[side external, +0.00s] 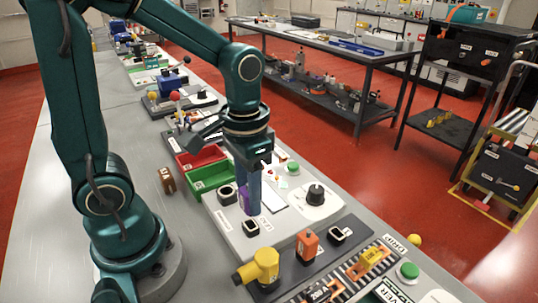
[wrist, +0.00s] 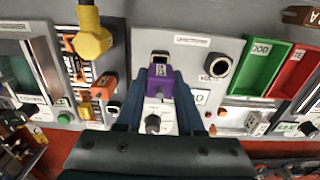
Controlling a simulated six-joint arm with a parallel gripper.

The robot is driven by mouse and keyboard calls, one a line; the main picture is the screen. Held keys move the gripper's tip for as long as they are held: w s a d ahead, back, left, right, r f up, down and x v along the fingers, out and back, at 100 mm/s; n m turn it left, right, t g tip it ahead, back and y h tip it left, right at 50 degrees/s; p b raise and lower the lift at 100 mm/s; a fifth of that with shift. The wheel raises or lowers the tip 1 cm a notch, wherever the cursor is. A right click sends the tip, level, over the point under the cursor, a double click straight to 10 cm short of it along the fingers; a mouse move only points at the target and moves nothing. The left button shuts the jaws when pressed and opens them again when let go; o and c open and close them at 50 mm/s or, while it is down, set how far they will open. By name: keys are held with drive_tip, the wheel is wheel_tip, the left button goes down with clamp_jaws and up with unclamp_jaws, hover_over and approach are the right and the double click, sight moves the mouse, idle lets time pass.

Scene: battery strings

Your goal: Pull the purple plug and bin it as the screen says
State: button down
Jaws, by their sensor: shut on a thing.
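The purple plug (wrist: 159,82) has a small white label and sits between the blue fingers of my gripper (wrist: 160,76), which is shut on it. In the side view my gripper (side external: 250,205) points straight down and one finger covers most of the plug (side external: 243,196). A dark square socket (wrist: 160,58) lies just beyond the plug in the wrist view; I cannot tell whether the plug is clear of it. The green bin (wrist: 250,68), with a label like GOOD, and the red bin (wrist: 288,82) stand side by side. No screen text is readable.
A black knob (side external: 316,194) stands on a white base right of my gripper. A round black socket (side external: 228,195) is close on the left. A yellow plug (side external: 262,266) and an orange plug (side external: 307,243) stand on the dark panel in front. A brown tag (side external: 167,181) stands beside the bins.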

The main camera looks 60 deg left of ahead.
drive_tip(key=shift+r, duration=1.95)
drive_tip(key=shift+m, duration=0.3)
drive_tip(key=shift+w+r+m, duration=0.15)
drive_tip(key=shift+m, duration=0.25)
drive_tip(key=w+a+m, duration=0.1)
drive_tip(key=w+a, duration=0.2)
drive_tip(key=a, duration=0.1)
drive_tip(key=n, duration=0.2)
approach(222, 162)
drive_tip(key=s+d+r, duration=0.1)
drive_tip(key=d, duration=0.2)
wheel_tip(222, 162, down, 7)
drive_tip(key=shift+d+f, duration=0.15)
drive_tip(key=shift+f, duration=0.55)
